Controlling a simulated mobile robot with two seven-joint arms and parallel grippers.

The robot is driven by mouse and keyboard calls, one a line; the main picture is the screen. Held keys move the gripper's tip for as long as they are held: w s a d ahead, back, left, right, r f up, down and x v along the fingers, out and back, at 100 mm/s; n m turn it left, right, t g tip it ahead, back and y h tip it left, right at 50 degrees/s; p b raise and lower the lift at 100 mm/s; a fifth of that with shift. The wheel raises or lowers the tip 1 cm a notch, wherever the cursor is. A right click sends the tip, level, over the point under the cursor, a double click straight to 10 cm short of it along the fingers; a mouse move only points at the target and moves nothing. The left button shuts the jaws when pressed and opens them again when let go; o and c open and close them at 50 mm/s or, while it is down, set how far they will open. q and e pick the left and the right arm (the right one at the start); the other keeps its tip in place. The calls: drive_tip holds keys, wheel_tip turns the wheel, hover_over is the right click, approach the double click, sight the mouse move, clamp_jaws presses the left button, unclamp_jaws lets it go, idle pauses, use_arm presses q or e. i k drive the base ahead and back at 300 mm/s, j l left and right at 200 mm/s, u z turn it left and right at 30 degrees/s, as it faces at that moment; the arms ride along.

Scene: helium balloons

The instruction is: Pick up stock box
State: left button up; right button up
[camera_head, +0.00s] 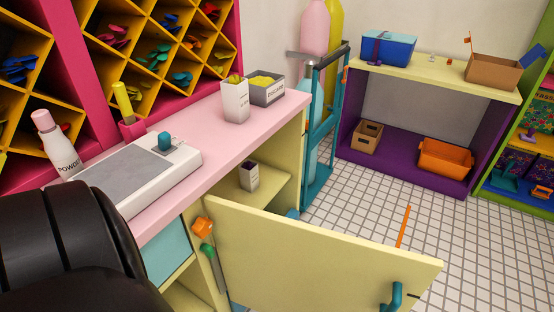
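Several boxes are in view, and I cannot tell which one is the stock box. A small pale box (249,175) stands upright on a shelf inside the open cabinet under the counter. An open brown cardboard box (493,71) sits on top of the yellow-and-purple shelf unit at the back right. A smaller brown box (367,137) and an orange crate (445,157) are on its lower level. A blue bin (388,50) sits on its top left. A black link of my own arm fills the lower left. Neither gripper shows.
The pink counter (215,142) carries a scale, a white bottle and two containers. The open yellow cabinet door (320,262) sticks out across the foreground. A teal frame (322,130) with gas cylinders stands beyond the counter. The tiled floor (350,215) before the shelf unit is mostly clear.

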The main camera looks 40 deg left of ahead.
sight(234, 88)
drive_tip(key=u, duration=1.15)
